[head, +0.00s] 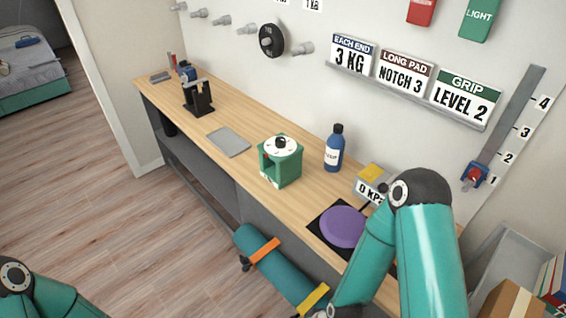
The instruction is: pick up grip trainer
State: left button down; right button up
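My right arm rises at the lower right, in front of the bench's near end. Neither gripper's fingers can be seen.
The bench (226,108) holds a grey plate (229,142), a green box with a white dial (281,165), a blue bottle (334,150), a "0 KPA" display (368,190) and a purple disc (343,227). A teal roll (275,268) is below. Floor (100,180) at left is clear.

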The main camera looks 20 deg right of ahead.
aim_at(282, 167)
jog(key=k, duration=1.05)
jog(key=u, duration=0.8)
jog(key=i, duration=1.45)
jog(key=z, duration=0.4)
jog(key=i, duration=0.8)
jog(key=z, duration=0.75)
jog(key=k, duration=0.85)
jog(key=z, duration=0.2)
jog(key=i, duration=0.9)
jog(key=u, duration=0.1)
